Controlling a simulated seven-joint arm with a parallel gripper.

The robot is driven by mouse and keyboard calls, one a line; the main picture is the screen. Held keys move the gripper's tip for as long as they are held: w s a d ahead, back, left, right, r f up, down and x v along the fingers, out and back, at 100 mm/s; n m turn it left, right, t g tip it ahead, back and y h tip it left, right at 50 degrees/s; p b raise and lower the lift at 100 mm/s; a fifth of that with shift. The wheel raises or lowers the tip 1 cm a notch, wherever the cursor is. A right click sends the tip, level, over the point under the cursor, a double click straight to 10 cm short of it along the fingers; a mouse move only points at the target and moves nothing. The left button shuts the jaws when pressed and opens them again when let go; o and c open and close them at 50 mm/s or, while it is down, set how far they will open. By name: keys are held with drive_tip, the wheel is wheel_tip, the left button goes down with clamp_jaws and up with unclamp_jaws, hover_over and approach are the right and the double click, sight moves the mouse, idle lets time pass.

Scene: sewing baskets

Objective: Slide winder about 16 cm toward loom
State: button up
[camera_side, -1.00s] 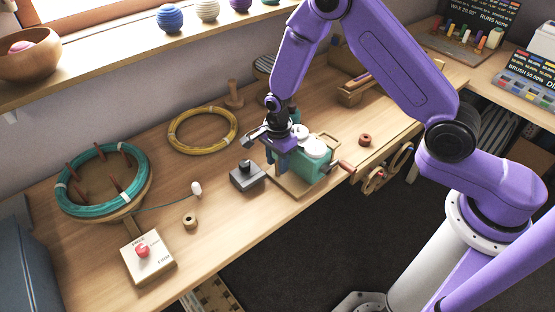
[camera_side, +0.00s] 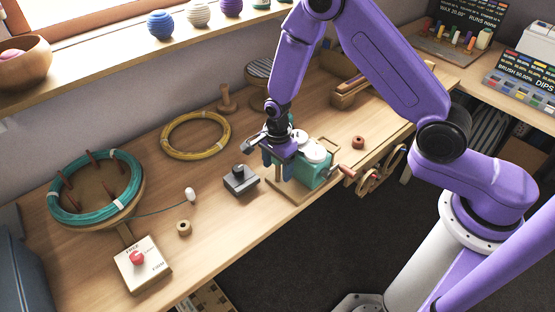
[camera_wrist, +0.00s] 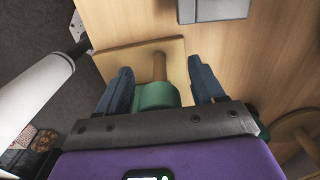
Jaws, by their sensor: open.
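The winder (camera_side: 312,172) is a teal-green body with white round tops and a crank on a wooden baseboard, near the bench's front edge in the side view. My gripper (camera_side: 278,160) is low over its left end. In the wrist view the open fingers of my gripper (camera_wrist: 162,88) stand on either side of the winder's green part (camera_wrist: 156,96), with gaps visible. A wooden peg and part of the baseboard (camera_wrist: 120,64) show beyond it. Contact cannot be told. A slatted wooden frame (camera_side: 347,98) at the back right may be the loom.
A dark grey block (camera_side: 241,180) stands left of the winder. A reddish spool (camera_side: 358,142) is right of the winder. The bench's front edge is close.

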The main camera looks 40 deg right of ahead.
wheel_tip(320, 180, up, 17)
drive_tip(key=shift+r, duration=0.2)
idle(0.5)
drive_tip(key=shift+s, duration=0.1)
drive_tip(key=s+d+r+n, duration=0.2)
drive_tip(key=s+n, duration=0.7)
drive_tip(key=n, duration=0.1)
drive_tip(key=s+d+r+n, duration=0.1)
drive_tip(key=s+d+n, duration=0.2)
drive_tip(key=s+n, duration=0.7)
drive_tip(key=s+d+r+n, duration=0.2)
drive_tip(key=s+n, duration=0.7)
drive_tip(key=shift+s+d+r+n, duration=0.2)
drive_tip(key=shift+d+r+n, duration=0.05)
drive_tip(key=shift+r+n, duration=0.15)
